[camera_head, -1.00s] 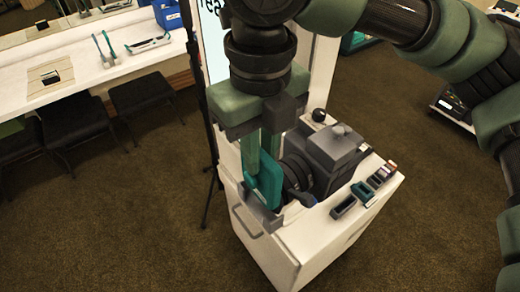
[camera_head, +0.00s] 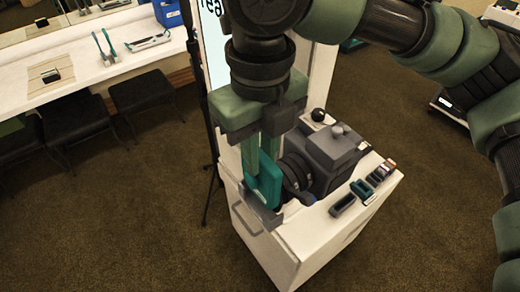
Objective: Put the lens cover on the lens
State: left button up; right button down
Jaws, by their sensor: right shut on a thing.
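My right gripper (camera_head: 262,160) reaches down from the top and is shut on a teal lens cover (camera_head: 266,186). The cover is held upright in front of the lens (camera_head: 296,172) of a dark grey camera (camera_head: 334,152), on the lens's left side. The fingers and cover hide part of the lens front. I cannot tell whether the cover touches the lens. The camera sits on a white cabinet (camera_head: 305,235). My left gripper is not in view.
Small dark and teal trays (camera_head: 361,189) lie on the cabinet's right side. A black ball (camera_head: 318,115) is behind the camera. A dark stand (camera_head: 207,185) is left of the cabinet. A white counter (camera_head: 90,75) with dark stools is farther left.

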jog(key=shift+f+p, duration=0.15)
jog(key=shift+p, duration=0.3)
jog(key=shift+f, duration=0.15)
dwell(0.4)
jog(key=shift+f+b, duration=0.3)
jog(key=shift+f, duration=0.6)
jog(key=shift+f, duration=0.2)
jog(key=shift+f, duration=0.65)
jog(key=c, duration=1.3)
grip_release()
